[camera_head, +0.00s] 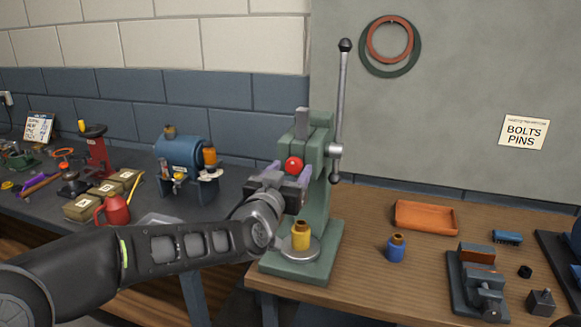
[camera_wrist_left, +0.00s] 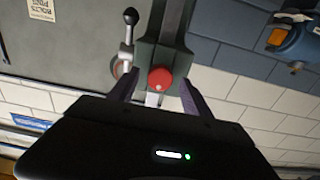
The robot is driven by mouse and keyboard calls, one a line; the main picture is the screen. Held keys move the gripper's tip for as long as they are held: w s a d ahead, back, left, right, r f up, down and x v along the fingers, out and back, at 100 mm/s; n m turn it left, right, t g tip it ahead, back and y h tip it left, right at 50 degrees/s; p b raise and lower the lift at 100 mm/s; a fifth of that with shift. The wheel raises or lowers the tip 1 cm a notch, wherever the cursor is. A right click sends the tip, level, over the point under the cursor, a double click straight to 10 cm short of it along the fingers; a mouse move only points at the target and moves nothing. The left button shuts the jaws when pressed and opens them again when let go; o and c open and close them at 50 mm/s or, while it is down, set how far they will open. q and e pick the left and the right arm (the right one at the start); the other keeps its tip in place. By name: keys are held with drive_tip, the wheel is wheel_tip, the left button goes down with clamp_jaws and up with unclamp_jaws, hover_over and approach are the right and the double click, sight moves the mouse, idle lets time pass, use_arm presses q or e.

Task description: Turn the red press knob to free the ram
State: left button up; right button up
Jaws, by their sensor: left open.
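The red press knob (camera_head: 294,164) is a round knob on the front of the green arbor press (camera_head: 318,200). My left gripper (camera_head: 290,172) is open in front of the press, with its two purple-grey fingers to either side of the knob. In the left wrist view the knob (camera_wrist_left: 160,79) shows between the fingertips; I cannot tell whether they touch it. The grey ram (camera_head: 301,123) sticks up from the top of the press head. A yellow cylindrical part (camera_head: 301,236) stands on the press's round plate below. My right gripper is not in view.
The press lever (camera_head: 342,100) stands upright at the press's right side, with a black ball on top. An orange tray (camera_head: 426,217), a blue bottle-like part (camera_head: 396,248) and a vise (camera_head: 478,285) sit on the wooden bench to the right. A cluttered dark bench lies left.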

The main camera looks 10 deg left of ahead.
use_arm(q)
drive_tip(key=shift+w, duration=0.25)
clamp_jaws()
idle(0.5)
